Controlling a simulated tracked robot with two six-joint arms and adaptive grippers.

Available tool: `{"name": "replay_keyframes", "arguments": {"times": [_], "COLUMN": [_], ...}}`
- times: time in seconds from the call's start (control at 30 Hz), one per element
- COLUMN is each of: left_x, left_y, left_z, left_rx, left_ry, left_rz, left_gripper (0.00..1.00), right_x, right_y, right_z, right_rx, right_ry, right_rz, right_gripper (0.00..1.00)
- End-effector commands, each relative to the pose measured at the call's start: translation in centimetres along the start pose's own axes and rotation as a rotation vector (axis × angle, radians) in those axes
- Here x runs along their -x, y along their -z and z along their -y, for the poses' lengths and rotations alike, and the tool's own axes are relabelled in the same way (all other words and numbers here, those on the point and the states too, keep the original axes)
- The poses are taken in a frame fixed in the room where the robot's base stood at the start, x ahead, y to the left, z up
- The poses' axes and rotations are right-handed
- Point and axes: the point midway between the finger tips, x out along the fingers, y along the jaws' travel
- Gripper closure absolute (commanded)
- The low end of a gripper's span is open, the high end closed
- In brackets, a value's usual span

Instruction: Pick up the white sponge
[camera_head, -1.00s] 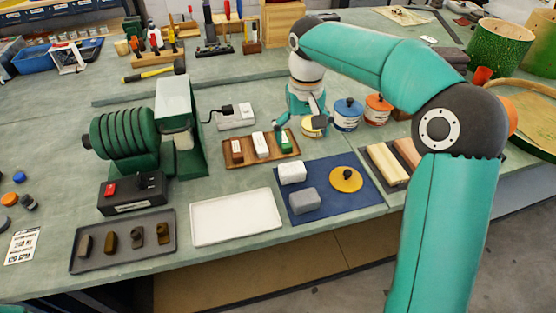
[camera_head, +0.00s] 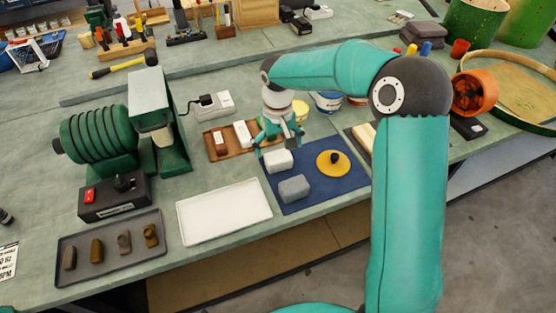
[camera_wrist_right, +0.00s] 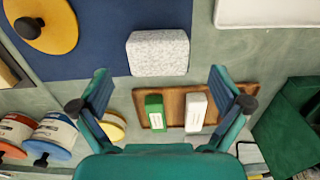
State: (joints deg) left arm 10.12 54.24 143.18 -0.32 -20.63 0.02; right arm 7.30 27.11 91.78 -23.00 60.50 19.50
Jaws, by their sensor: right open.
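The white sponge (camera_head: 278,160) lies on the blue mat (camera_head: 328,197), at its back left corner. It is a speckled white block in the right wrist view (camera_wrist_right: 158,52). My right gripper (camera_head: 279,148) is just behind the sponge in the head view and above the bench. In the right wrist view its two fingers (camera_wrist_right: 160,90) are spread wide, with the sponge ahead of the gap between them and nothing held. My left gripper is not in view.
A grey sponge (camera_head: 294,188) and a yellow disc with a black knob (camera_head: 333,162) share the mat. A wooden tray (camera_head: 217,155) with small blocks is behind left. A white tray (camera_head: 225,212) lies left of the mat. Paint tins (camera_wrist_right: 50,138) stand close by.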

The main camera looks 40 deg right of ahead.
Motion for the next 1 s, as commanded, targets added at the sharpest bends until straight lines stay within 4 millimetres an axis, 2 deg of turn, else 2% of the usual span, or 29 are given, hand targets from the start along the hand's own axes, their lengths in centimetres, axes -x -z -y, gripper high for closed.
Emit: {"name": "replay_keyframes", "arguments": {"times": [0.13, 0.4, 0.7, 0.9, 0.97, 1.0], "left_x": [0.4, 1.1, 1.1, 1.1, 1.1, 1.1], "left_y": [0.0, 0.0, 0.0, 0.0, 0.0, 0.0], "left_z": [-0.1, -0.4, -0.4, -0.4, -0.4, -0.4], "left_rx": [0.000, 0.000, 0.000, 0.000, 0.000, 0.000], "left_ry": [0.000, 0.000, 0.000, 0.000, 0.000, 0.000], "left_rz": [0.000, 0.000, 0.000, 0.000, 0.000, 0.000], "left_gripper": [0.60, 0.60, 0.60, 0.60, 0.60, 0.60], "right_x": [-1.1, -4.7, -5.2, -5.2, -5.2, -5.2], "right_y": [0.0, 0.2, 0.2, 0.2, 0.2, 0.2], "right_z": [-0.1, -0.1, -0.1, -0.1, -0.1, -0.1], "right_rx": [0.000, 0.002, 0.001, 0.001, 0.001, 0.001], "right_ry": [-0.001, -0.001, 0.000, 0.000, 0.000, 0.000], "right_rz": [0.003, 0.003, 0.000, 0.000, 0.000, 0.001], "right_gripper": [0.00, 0.00, 0.00, 0.33, 0.43, 0.45]}}
